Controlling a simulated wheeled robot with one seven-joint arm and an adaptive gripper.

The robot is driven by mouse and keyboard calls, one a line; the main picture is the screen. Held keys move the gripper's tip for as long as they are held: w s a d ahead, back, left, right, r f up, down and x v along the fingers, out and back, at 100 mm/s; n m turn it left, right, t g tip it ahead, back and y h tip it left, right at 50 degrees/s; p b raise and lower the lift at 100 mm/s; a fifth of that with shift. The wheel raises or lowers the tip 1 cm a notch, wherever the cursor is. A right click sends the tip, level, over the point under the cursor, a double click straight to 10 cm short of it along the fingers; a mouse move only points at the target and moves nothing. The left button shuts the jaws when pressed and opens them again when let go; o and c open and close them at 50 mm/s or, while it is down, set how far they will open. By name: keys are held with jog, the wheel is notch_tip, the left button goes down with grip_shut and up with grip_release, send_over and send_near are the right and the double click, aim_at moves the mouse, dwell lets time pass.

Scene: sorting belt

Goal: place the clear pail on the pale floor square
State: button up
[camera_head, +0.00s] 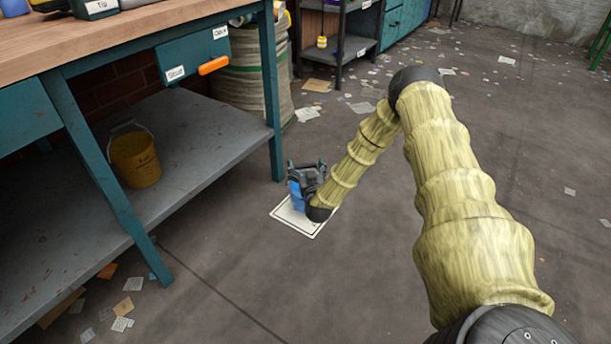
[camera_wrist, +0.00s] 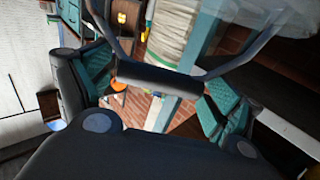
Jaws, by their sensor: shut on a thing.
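The pale floor square (camera_head: 285,213), white with a dark outline, lies on the grey floor beside the workbench. My gripper (camera_head: 305,178) is low over it in the head view and hides part of it. In the wrist view my gripper (camera_wrist: 160,88) has its teal-padded fingers on either side of a black handle grip, shut on it. Wire bail arms run up from the grip to the clear pail (camera_wrist: 268,52), seen only in part at the top right. In the head view I cannot make out the pail, nor whether it touches the square.
A yellow bucket (camera_head: 135,158) stands on the grey lower shelf (camera_head: 205,140) of the teal workbench. The bench leg (camera_head: 271,90) is close to the left of the square. Paper scraps litter the floor; the floor right of my arm is mostly clear.

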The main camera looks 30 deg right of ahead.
jog(key=shift+f+b, duration=1.2)
jog(key=shift+f, duration=0.6)
jog(key=o, duration=1.1)
